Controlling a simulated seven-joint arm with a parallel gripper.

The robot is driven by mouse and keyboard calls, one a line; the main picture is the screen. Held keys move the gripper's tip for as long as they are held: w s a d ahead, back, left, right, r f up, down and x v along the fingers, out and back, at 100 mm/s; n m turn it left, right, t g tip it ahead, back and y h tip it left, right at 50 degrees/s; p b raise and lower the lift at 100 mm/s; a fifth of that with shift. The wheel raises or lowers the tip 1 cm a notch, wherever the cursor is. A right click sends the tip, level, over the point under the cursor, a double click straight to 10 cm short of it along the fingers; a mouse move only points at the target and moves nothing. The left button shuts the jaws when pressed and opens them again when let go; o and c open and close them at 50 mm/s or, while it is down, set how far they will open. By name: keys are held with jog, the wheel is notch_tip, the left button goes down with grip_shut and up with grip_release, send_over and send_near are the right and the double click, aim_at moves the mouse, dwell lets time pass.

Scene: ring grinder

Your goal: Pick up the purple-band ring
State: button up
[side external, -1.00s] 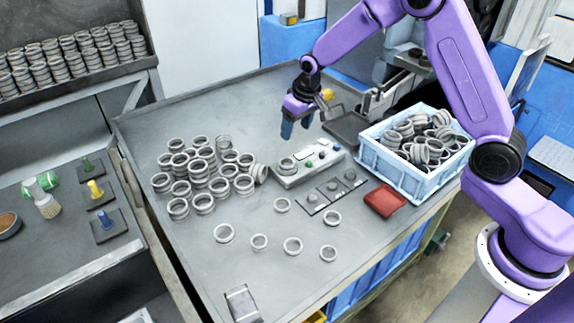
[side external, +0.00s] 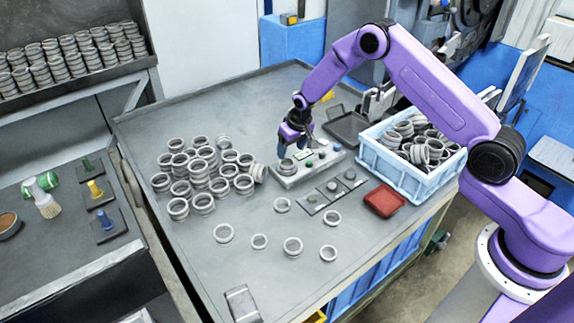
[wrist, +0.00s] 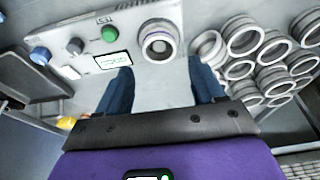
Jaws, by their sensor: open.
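A grey ring with a faint purple band (wrist: 159,44) sits on the right end of the control box (wrist: 125,18) in the wrist view. In the side view this ring (side external: 287,166) is on the left end of the box (side external: 308,165), and its band is too small to tell there. My gripper (side external: 293,150) is low, just above and behind that ring. In the wrist view my gripper (wrist: 165,84) has its two blue fingers apart with nothing between them. The ring lies just beyond the fingertips, in line with the gap.
Stacked grey rings (side external: 205,178) crowd the table left of the box and appear close to the right finger in the wrist view (wrist: 255,50).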

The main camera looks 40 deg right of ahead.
aim_at(286, 164)
jog(key=shift+x, duration=3.45)
jog(key=shift+w, duration=0.15)
jog(key=shift+r, duration=0.1)
jog(key=c, duration=1)
jog(key=shift+r, duration=0.15)
